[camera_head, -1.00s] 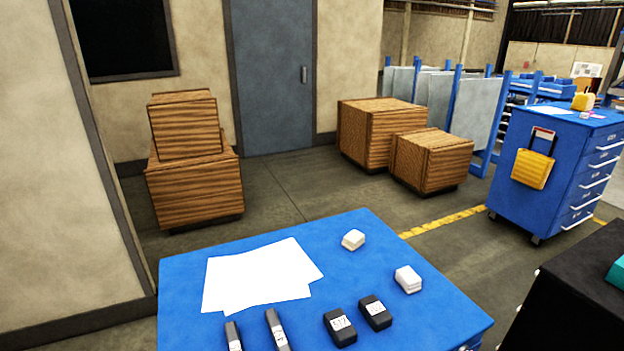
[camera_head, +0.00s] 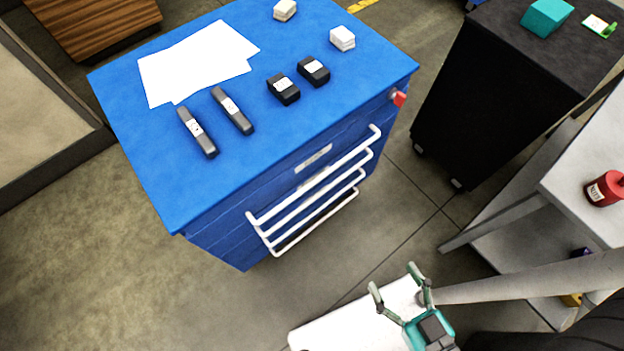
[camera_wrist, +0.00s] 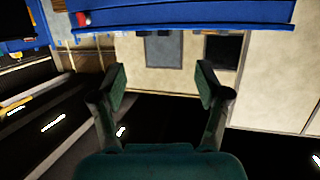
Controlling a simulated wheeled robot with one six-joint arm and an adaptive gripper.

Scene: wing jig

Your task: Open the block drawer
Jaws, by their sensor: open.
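A blue drawer cabinet (camera_head: 240,185) stands in the upper middle of the head view. Its front has several stacked drawers with white bar handles (camera_head: 318,190), and all of them look shut. A small pale label (camera_head: 313,158) sits on the front above the handles. I cannot read which one is the block drawer. My gripper (camera_head: 393,279) is open and empty, below and to the right of the handles and apart from them. In the wrist view my gripper (camera_wrist: 160,82) also shows open, with a blue cabinet edge (camera_wrist: 190,27) beyond it at the top.
Papers (camera_head: 195,62), two long grey blocks (camera_head: 215,122), two black blocks (camera_head: 298,80) and pale blocks (camera_head: 342,38) lie on the cabinet top. A red item (camera_head: 399,98) is at its right corner. A black cabinet (camera_head: 500,90) and grey table (camera_head: 580,185) stand right.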

